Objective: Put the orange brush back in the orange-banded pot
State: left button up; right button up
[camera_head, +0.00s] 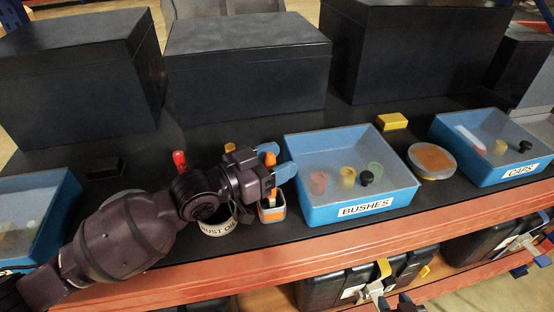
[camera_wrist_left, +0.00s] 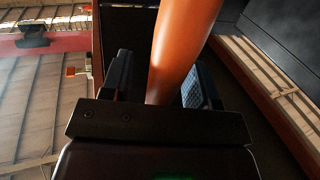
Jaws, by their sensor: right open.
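The orange brush (camera_head: 270,190) stands nearly upright at the orange-banded pot (camera_head: 271,213) in the head view. Its lower end is at or inside the pot's mouth; I cannot tell how deep. My left gripper (camera_head: 277,164) is at the upper part of the brush, above the pot. In the left wrist view the orange handle (camera_wrist_left: 178,50) passes between the two fingers of my left gripper (camera_wrist_left: 160,85). A narrow gap shows beside the left-hand finger, so a firm grip is not certain. My right gripper (camera_head: 402,305) shows only slightly at the bottom edge, open.
A white pot with a "RUST" label (camera_head: 218,229) stands left of the orange-banded pot, partly behind my arm. A red-handled item (camera_head: 179,158) rises behind. The blue BUSHES bin (camera_head: 325,210) is close on the right. Dark boxes (camera_head: 245,65) line the back.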

pick_arm(q)
jog(key=shift+s+a, duration=0.25)
jog(key=shift+a, duration=0.3)
jog(key=b+v, duration=0.1)
jog(key=v, duration=0.8)
jog(key=shift+s+a, duration=0.2)
